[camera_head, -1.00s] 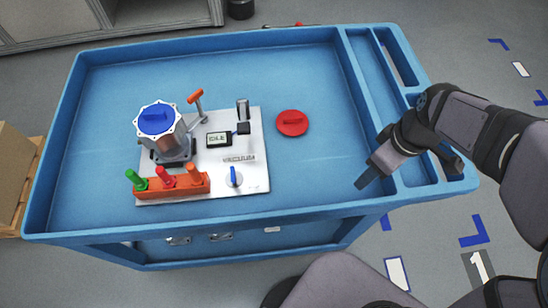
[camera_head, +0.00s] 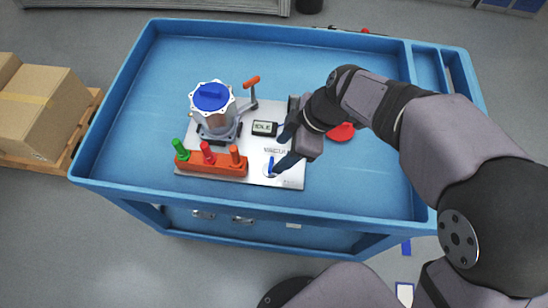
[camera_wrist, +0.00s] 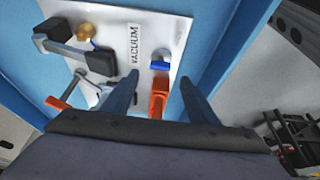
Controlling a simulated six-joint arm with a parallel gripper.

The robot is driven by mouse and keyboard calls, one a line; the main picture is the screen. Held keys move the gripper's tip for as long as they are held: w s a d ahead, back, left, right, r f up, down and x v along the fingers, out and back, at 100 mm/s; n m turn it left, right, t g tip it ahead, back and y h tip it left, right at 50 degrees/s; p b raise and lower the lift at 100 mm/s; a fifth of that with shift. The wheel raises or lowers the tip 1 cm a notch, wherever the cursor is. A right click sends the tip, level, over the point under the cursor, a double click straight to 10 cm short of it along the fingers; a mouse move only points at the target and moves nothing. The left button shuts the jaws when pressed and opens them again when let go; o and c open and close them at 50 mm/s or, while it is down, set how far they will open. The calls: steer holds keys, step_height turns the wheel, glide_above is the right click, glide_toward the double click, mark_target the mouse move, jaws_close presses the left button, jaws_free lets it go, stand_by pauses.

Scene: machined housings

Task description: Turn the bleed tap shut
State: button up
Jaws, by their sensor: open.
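The bleed tap (camera_head: 270,167) is a small blue-handled tap on the front right of a pale plate (camera_head: 262,184). In the head view its handle points roughly away from me. In the wrist view the blue handle (camera_wrist: 160,66) lies across the picture, in the gap between my fingers and beyond their tips. My gripper (camera_head: 283,148) is open and empty, just beside and above the tap. The fingers (camera_wrist: 157,82) straddle it in the wrist view; I cannot tell whether they touch it.
A red disc (camera_head: 342,132) is partly behind my arm. The blue tray (camera_head: 115,100) is clear at left.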

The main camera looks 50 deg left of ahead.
mark_target(271, 164)
steer(key=shift+p+x, duration=0.45)
steer(key=shift+x, duration=2.6)
steer(key=c, duration=1.1)
